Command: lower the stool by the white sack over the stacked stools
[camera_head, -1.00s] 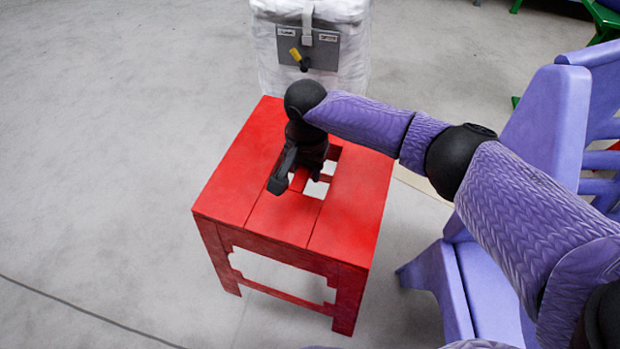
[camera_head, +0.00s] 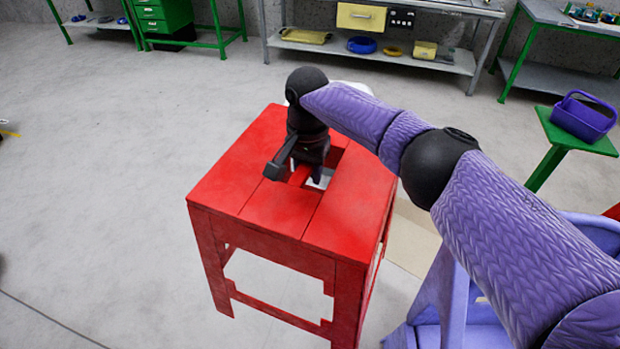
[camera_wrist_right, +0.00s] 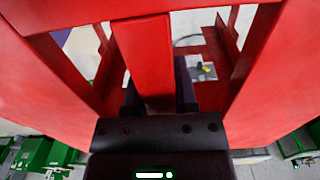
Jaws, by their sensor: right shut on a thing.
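The red stool (camera_head: 225,187) has a square slatted top with a cut-out in the middle. My right gripper (camera_head: 308,160) reaches down into that cut-out from above. In the right wrist view my right gripper (camera_wrist_right: 160,92) is shut on the stool's middle slat (camera_wrist_right: 143,55), with a dark finger on each side. The stool hangs about level; its front leg runs off the bottom of the head view. The white sack (camera_head: 352,87) is almost all hidden behind the stool and my arm. I cannot make out any stacked stools. My left gripper is not in view.
A purple chair (camera_head: 455,300) stands close at the lower right, under my right arm. A green stand (camera_head: 552,160) with a purple basket (camera_head: 583,118) is at the right. A grey workbench (camera_head: 385,50) lines the back.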

